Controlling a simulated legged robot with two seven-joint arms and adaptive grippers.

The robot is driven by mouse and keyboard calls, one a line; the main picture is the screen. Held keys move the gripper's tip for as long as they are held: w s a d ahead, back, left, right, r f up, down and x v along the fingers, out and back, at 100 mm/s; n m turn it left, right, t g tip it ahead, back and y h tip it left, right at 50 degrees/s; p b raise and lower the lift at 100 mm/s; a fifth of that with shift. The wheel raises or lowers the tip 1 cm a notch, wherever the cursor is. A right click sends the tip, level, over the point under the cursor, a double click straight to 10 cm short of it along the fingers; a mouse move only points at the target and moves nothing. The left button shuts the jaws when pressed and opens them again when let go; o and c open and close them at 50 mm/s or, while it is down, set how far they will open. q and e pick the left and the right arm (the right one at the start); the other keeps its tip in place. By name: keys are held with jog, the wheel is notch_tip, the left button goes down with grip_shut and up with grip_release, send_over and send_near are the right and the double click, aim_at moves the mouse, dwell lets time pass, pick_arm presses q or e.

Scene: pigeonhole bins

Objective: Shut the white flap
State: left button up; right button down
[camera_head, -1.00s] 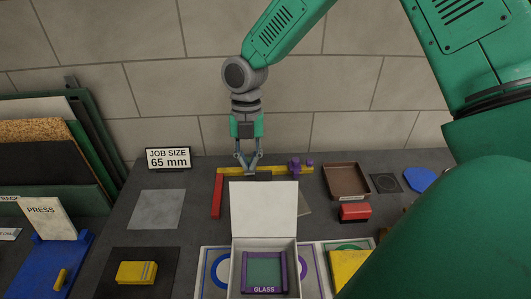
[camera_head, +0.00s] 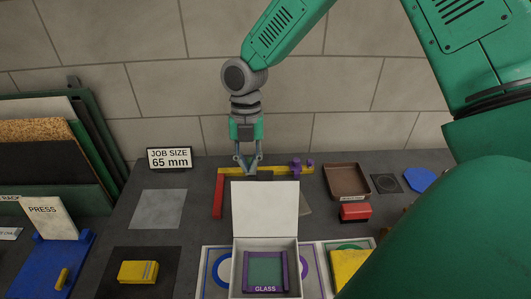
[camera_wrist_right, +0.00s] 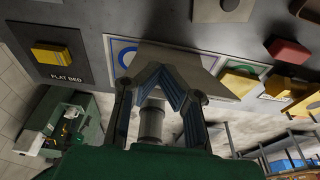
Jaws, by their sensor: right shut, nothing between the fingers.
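The white flap (camera_head: 265,208) is the lid of a white box (camera_head: 238,272) with a greenish pane marked GLASS (camera_head: 265,268) inside. The flap stands up, roughly vertical, at the box's back edge, so the box is open. My right gripper (camera_head: 249,171) points down just behind the flap, near its top edge in the head view. Its fingers are shut with nothing between them. In the right wrist view the fingertips (camera_wrist_right: 160,70) lie in front of the pale flap (camera_wrist_right: 203,73). I cannot tell whether they touch it. My left gripper is out of view.
A yellow bar (camera_head: 280,171) with purple clamps and a red arm (camera_head: 218,196) lies behind the flap. A brown tray (camera_head: 346,181) and a red block (camera_head: 355,211) are to the right. A yellow block (camera_head: 138,272) is front left. The brick wall (camera_head: 150,60) stands behind.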

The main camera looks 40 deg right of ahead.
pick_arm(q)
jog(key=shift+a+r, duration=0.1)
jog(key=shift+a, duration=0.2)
pick_arm(e)
jog(key=shift+s+a+r, duration=0.1)
jog(key=shift+s+a, duration=0.35)
jog(key=shift+a, duration=0.25)
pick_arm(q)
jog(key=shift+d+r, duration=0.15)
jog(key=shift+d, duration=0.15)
pick_arm(e)
jog(key=shift+s, duration=0.4)
